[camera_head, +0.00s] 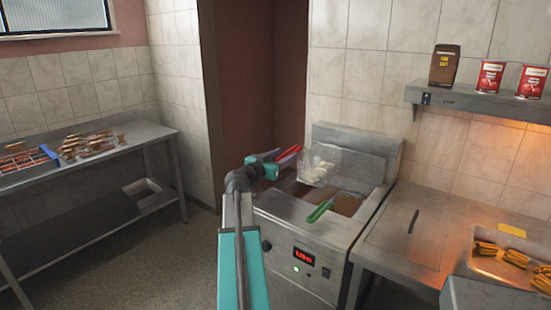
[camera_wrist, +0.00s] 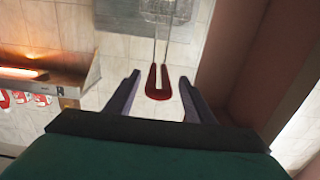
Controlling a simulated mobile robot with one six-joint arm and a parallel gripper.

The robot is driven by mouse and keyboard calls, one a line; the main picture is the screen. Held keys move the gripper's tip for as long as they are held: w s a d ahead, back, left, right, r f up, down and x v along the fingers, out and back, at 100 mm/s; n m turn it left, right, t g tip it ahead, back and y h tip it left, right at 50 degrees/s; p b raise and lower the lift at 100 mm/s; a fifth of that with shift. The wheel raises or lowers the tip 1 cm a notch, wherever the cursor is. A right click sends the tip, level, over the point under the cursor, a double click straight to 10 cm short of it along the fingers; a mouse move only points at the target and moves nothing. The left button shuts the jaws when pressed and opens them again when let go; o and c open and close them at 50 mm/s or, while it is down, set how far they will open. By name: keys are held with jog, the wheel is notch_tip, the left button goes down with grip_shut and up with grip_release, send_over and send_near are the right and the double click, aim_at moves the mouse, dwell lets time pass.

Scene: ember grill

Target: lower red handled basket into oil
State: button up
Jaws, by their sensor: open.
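The red handle (camera_head: 289,154) belongs to a wire basket (camera_head: 320,164) with pale food in it. The basket is raised above the fryer's (camera_head: 300,208) oil, near its back panel. My gripper (camera_head: 274,156) is open at the outer end of the red handle. In the wrist view the handle (camera_wrist: 158,82) shows between the two spread fingers (camera_wrist: 159,79), with a gap on each side. The basket (camera_wrist: 165,12) is cut off at the top of that view. A green handle (camera_head: 321,211) lies across the fryer's front; its basket is mostly hidden in the dark oil (camera_head: 346,203).
A steel worktop (camera_head: 410,235) adjoins the fryer on the right, with a food tray (camera_head: 487,265). A shelf (camera_head: 480,104) with cans hangs above. A steel table (camera_head: 150,133) with food stands left. Floor (camera_head: 150,260) between is clear.

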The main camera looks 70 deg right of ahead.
jog(key=shift+p+x, duration=0.3)
jog(key=shift+x, duration=1.05)
grip_shut()
jog(key=shift+r, duration=0.1)
jog(key=shift+r, duration=0.1)
jog(key=shift+s+r, duration=0.15)
jog(key=shift+r, duration=2.1)
jog(key=shift+a, duration=0.15)
